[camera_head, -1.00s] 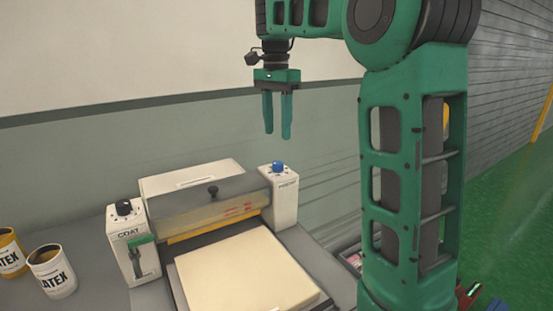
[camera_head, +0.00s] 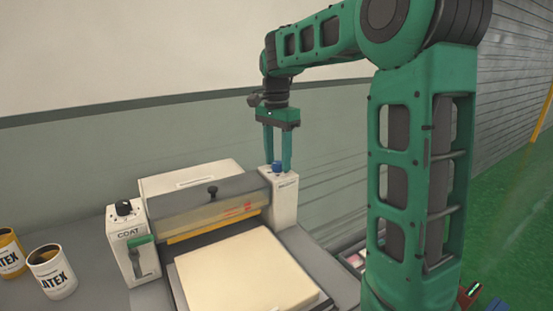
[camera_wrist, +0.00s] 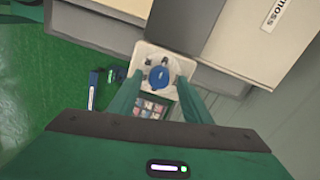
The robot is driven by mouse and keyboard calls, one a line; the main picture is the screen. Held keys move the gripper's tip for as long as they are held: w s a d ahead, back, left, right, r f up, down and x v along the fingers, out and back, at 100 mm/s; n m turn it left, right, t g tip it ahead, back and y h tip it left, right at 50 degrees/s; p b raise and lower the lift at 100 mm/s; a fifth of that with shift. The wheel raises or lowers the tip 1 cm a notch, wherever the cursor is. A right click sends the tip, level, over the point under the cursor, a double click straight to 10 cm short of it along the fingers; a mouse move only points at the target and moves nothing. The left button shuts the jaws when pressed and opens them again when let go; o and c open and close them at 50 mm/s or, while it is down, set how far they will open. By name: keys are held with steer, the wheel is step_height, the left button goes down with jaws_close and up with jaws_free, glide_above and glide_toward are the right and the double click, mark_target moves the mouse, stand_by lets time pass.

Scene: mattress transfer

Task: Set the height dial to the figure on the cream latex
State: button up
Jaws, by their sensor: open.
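The blue dial (camera_head: 278,167) sits on top of the white box (camera_head: 284,203) at the machine's right; the box's small label is too small to read. In the wrist view the blue dial (camera_wrist: 159,77) lies between my finger tips, on a round plate whose marks are too blurred to read. My gripper (camera_head: 278,158) is open and points down, its fingertips at about the dial's level, one on each side; contact cannot be told. A cream can (camera_head: 52,273) lettered "ATEX" stands at the left; no figure on it is legible.
A yellow can (camera_head: 10,253) stands beside the cream one. A white box marked COAT (camera_head: 128,252), with a black knob and green lever, is at the machine's left. A cream slab (camera_head: 243,270) lies on the bed. A wall (camera_head: 150,140) rises behind.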

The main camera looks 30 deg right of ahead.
steer(key=c, duration=1)
steer(key=shift+d, duration=0.1)
steer(key=shift+c, duration=0.2)
steer(key=shift+n, duration=0.8)
steer(key=n, duration=0.4)
steer(key=shift+w+a+r, duration=0.1)
steer(key=shift+a, duration=0.15)
steer(key=n, duration=0.6)
steer(key=shift+t, duration=0.3)
